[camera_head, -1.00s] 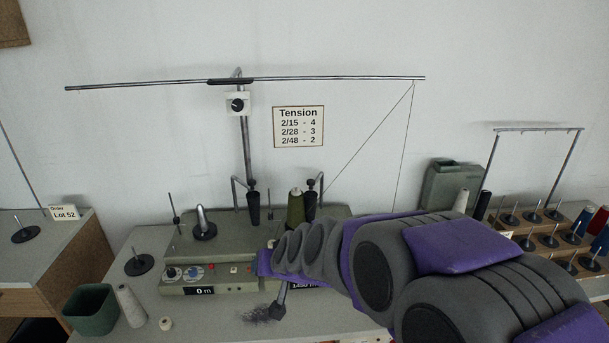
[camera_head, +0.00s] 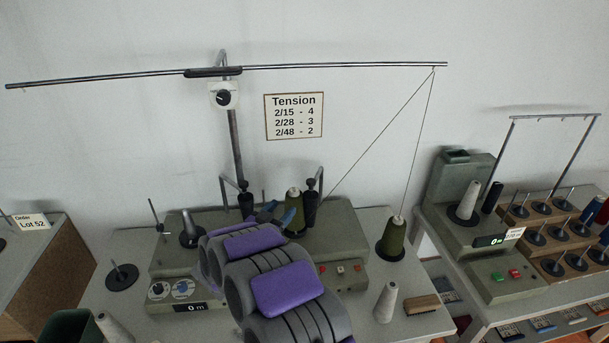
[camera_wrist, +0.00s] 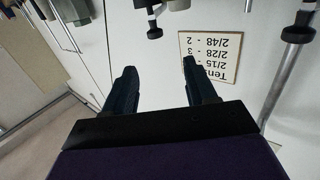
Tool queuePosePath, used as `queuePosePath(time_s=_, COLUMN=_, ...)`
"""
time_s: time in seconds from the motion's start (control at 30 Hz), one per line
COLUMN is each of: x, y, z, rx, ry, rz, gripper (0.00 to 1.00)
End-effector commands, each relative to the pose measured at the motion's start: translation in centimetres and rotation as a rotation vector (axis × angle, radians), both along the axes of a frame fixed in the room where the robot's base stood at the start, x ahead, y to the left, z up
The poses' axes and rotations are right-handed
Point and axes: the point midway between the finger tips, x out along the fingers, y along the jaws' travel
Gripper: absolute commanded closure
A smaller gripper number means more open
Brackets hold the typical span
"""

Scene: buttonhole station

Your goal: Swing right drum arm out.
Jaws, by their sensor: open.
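The right drum arm (camera_head: 311,204) is a bent metal rod with a black tapered end, upright at the back of the grey winding machine (camera_head: 340,240). A matching left arm (camera_head: 246,203) stands beside it. A green yarn cone (camera_head: 293,212) stands between them, closer to the right arm. My gripper (camera_head: 277,214) is open, its dark blue fingers in front of and left of that cone. In the upside-down wrist view, its fingers (camera_wrist: 158,80) are apart with nothing between them. What seems to be the right arm's black knob (camera_wrist: 155,32) lies beyond the fingertips, not touching them.
A tall post (camera_head: 235,150) carries a long horizontal bar above. Thread runs from its right end to another green cone (camera_head: 391,240). My arm covers the machine's middle.

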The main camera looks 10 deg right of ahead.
Motion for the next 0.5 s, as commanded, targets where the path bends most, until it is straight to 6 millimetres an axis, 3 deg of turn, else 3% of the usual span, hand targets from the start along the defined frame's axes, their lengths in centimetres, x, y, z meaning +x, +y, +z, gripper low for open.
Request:
queuePosePath(time_s=0.17, x=0.0, y=-0.7, z=-0.2, rx=-0.031, ry=-0.013, rz=-0.035, gripper=0.44)
queuePosePath(time_s=0.5, x=4.4, y=-4.0, z=-0.3, rx=-0.031, ry=-0.013, rz=-0.034, gripper=0.44)
